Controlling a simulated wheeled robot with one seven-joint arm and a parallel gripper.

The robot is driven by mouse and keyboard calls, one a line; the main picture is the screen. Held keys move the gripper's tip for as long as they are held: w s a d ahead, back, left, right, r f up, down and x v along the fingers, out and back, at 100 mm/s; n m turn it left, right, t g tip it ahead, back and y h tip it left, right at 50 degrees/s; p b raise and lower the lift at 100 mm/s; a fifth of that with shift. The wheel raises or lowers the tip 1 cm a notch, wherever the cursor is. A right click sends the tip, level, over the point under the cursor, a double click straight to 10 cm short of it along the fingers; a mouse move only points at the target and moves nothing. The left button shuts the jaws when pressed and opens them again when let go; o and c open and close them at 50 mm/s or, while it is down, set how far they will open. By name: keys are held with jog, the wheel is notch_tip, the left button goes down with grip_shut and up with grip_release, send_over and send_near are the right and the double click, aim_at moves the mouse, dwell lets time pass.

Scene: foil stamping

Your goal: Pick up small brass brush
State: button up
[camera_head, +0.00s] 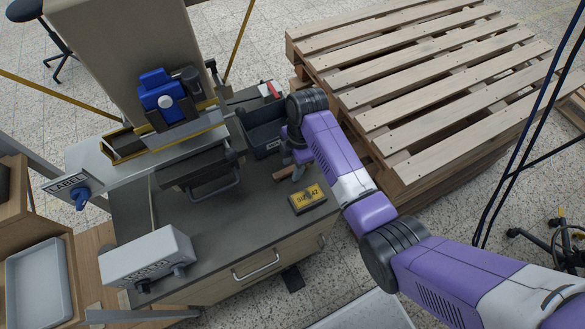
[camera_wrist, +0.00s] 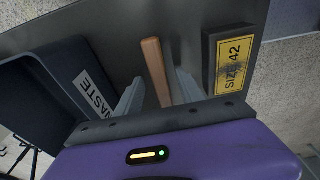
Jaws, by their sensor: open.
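The small brush shows in the wrist view as a wooden, light-brown bar (camera_wrist: 154,72) lying on the dark worktop. In the head view its brown end (camera_head: 283,172) shows just left of my gripper (camera_head: 297,170), and the rest is hidden by my arm. My gripper (camera_wrist: 158,90) is open in the wrist view, with one grey finger on each side of the bar. I cannot tell whether either finger touches it. The bristles are not clearly visible.
A dark bin labelled WASTE (camera_wrist: 48,95) stands left of the brush, also seen in the head view (camera_head: 262,151). A black block with a yellow SIZE 42 label (camera_wrist: 231,60) lies close on the right. The stamping press (camera_head: 162,95) stands behind, left. Wooden pallets (camera_head: 430,90) stand right.

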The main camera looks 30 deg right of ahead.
jog(key=shift+f, duration=0.25)
dwell(0.3)
grip_shut()
